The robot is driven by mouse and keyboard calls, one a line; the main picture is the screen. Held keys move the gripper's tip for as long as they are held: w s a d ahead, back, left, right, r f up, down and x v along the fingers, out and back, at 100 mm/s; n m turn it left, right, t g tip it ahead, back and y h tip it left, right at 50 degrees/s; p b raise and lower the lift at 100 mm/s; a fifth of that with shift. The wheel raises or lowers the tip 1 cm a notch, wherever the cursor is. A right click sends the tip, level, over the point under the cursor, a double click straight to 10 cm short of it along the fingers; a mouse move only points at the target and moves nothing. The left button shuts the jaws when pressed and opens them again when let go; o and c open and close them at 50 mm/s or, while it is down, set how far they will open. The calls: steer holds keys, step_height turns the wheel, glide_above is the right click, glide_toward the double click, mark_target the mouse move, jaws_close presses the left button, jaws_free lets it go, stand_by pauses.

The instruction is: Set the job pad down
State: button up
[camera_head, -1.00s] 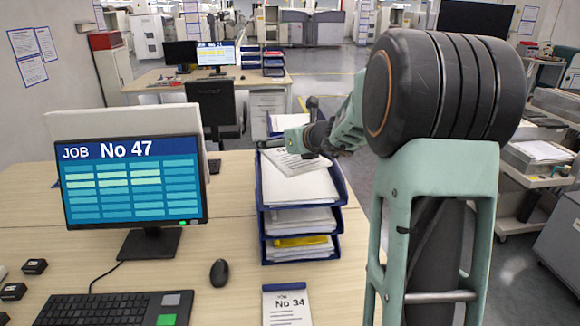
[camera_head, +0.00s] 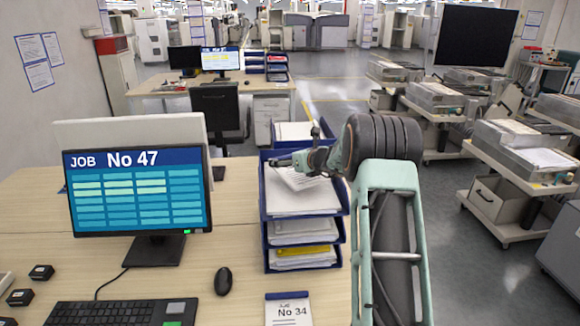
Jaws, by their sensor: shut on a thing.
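My gripper (camera_head: 286,161) is above the top tray of a blue tray stack (camera_head: 264,205). A tilted white printed pad (camera_head: 303,181) hangs just below it, and my gripper looks shut on it. The fingertips are small and partly hidden, and I cannot read the pad's print. I cannot tell whether its lower edge touches the papers in the top tray. Another pad (camera_head: 288,311), marked JOB No 34, lies on the desk in front of the stack, cut by the bottom edge.
A monitor (camera_head: 137,190) showing JOB No 47 stands left of the stack. A keyboard (camera_head: 118,313) and a mouse (camera_head: 223,281) are on the desk (camera_head: 240,255). Trolleys (camera_head: 505,190) stand on the right. Bare desk lies between mouse and stack.

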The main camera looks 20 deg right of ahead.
mark_target(290, 168)
steer(key=shift+w+f, duration=0.2)
steer(key=shift+w+d+f, duration=0.1)
steer(key=shift+f, duration=1.55)
steer(key=shift+f, duration=0.1)
steer(key=shift+f, duration=0.15)
steer(key=o, duration=0.9)
steer(key=shift+o, duration=0.2)
steer(key=shift+r, duration=0.2)
steer(key=shift+r, duration=0.1)
steer(key=b+v, duration=0.1)
steer(key=v, duration=1.1)
steer(key=shift+b, duration=0.3)
